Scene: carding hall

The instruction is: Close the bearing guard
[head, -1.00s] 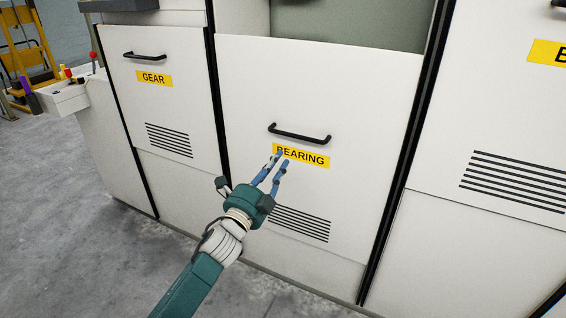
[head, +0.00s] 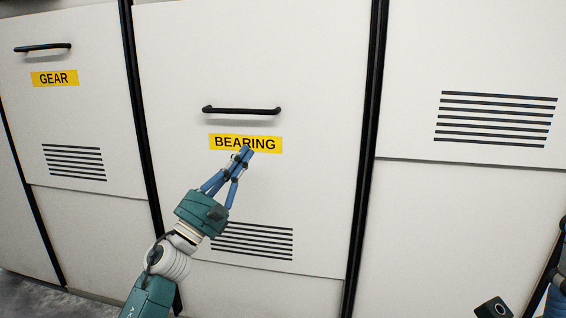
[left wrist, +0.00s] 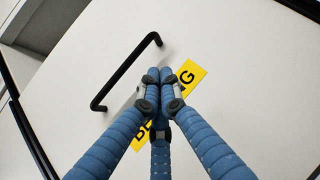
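The bearing guard (head: 310,60) is a white panel with a black bar handle (head: 242,110), a yellow BEARING label (head: 275,145) and dark vent slots below. In the left wrist view the handle (left wrist: 122,78) is left of my fingers, and a dark gap (left wrist: 45,22) shows past the panel's edge at upper left. My left gripper (head: 245,152) is shut and empty, its fingertips together in front of the label, below the handle. I cannot tell whether they touch the panel. Part of my right gripper (head: 555,295) shows at the lower right edge, mostly cut off.
The GEAR panel (head: 95,110), with its own handle (head: 42,47), is at left. Another white panel (head: 470,50) with vent slots (head: 493,118) is at right. Dark upright strips (head: 368,130) separate the panels. A bit of grey floor (head: 35,298) shows at lower left.

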